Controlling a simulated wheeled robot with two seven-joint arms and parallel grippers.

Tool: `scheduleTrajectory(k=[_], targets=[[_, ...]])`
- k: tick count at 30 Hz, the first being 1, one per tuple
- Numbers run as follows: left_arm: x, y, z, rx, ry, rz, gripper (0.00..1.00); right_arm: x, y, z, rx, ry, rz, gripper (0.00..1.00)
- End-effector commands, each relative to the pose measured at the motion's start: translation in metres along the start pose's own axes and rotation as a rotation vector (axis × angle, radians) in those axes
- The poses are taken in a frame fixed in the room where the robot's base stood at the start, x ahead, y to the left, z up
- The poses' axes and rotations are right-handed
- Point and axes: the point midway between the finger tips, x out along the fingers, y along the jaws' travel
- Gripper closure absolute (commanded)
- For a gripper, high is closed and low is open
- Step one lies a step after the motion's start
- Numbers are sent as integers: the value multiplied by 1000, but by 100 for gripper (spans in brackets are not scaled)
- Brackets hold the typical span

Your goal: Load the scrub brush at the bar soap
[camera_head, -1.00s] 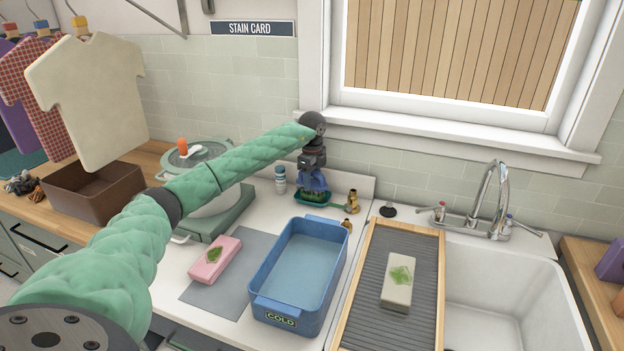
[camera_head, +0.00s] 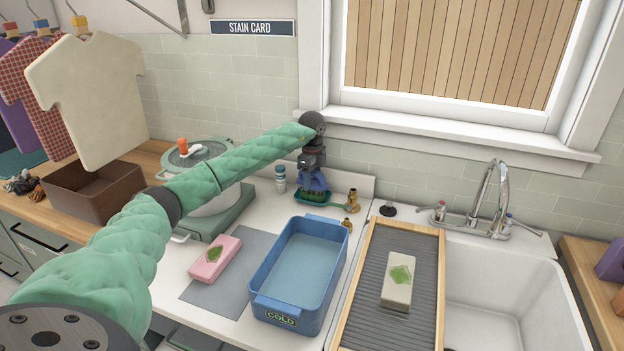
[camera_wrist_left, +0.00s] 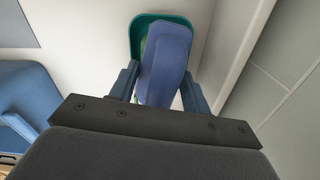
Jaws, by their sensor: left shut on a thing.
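My left gripper (camera_head: 313,178) is at the back of the counter, pointing down, shut on the blue scrub brush (camera_wrist_left: 166,65). The brush is between both fingers in the left wrist view. Directly below it is a small teal dish (camera_head: 327,203), also in the left wrist view (camera_wrist_left: 137,32). A strip of bright green, likely the bar soap (camera_wrist_left: 143,48), shows at the brush's edge and is mostly hidden. The brush is over the dish; I cannot tell whether its bristles touch the soap. My right gripper is not in view.
A blue tub marked COLD (camera_head: 281,315) stands in front of the dish. Brass pieces (camera_head: 353,200) and a small bottle (camera_head: 280,180) flank the dish. A pink block (camera_head: 205,270) lies on a grey mat. A ribbed board (camera_head: 377,255) holds a pale block beside the sink (camera_head: 512,290).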

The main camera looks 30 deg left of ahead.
Motion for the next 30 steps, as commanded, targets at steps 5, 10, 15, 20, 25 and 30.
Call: scheduleTrajectory(k=[5, 10, 15, 20, 25, 30], targets=[[1, 0, 0, 0, 0, 2, 71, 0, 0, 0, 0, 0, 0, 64], [-4, 0, 0, 0, 0, 2, 71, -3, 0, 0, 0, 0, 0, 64], [-15, 0, 0, 0, 0, 1, 71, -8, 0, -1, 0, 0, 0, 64], [-26, 0, 0, 0, 0, 1, 71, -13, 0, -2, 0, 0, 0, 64], [-37, 0, 0, 0, 0, 0, 71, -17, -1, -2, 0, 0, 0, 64], [-48, 0, 0, 0, 0, 0, 71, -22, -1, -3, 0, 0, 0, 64]])
